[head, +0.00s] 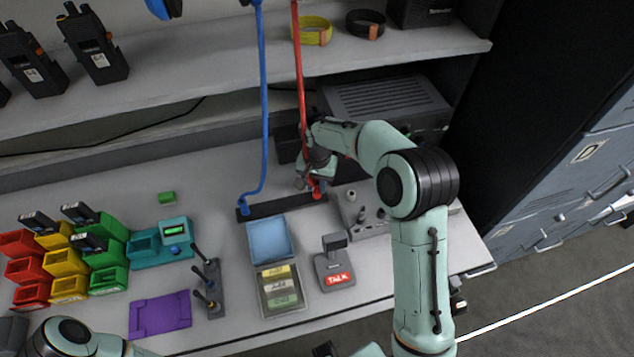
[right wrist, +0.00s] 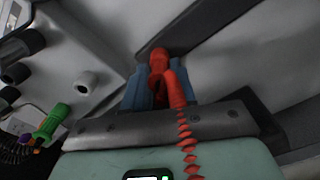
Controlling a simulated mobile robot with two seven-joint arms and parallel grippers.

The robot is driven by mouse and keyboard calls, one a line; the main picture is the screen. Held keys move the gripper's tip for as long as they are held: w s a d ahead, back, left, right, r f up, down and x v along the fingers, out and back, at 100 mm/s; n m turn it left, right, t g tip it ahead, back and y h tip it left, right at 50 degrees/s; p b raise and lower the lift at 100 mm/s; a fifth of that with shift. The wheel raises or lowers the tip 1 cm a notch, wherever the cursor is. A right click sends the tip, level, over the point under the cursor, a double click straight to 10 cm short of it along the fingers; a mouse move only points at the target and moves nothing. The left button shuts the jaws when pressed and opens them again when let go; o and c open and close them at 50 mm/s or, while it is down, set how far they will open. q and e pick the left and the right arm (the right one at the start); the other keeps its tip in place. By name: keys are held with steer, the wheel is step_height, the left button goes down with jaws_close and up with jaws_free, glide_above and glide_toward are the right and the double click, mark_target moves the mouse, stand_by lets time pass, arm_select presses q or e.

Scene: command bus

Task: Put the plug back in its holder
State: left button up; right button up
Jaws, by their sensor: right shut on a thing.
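My right gripper (head: 312,186) is shut on the red plug (head: 318,193), at the right end of a black strip holder (head: 285,207) on the desk. In the right wrist view the red plug (right wrist: 160,62) sits between the blue fingertips of the gripper (right wrist: 155,88), with its coiled red cable trailing toward the camera. The dark strip (right wrist: 205,25) lies just beyond the plug's tip. I cannot tell whether the plug is seated in it or just above. A blue plug (head: 244,205) stands at the strip's left end. My left gripper is out of view; only part of that arm shows at bottom left.
A grey panel with knobs (head: 352,212) lies close right of the plug. The red cable (head: 299,70) and blue cable (head: 263,90) hang past the shelf (head: 215,68).

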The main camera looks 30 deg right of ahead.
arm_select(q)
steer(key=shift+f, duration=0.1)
arm_select(e)
steer(key=shift+f, duration=0.2)
steer(key=o, duration=0.9)
steer(key=shift+r, duration=0.1)
steer(key=shift+r+p, duration=1.1)
steer(key=shift+r, duration=1.1)
steer(key=shift+r+p, duration=0.8)
steer(key=shift+r, duration=1)
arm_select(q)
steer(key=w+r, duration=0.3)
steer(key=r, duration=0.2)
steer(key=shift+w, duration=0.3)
arm_select(e)
steer(key=shift+f, duration=0.1)
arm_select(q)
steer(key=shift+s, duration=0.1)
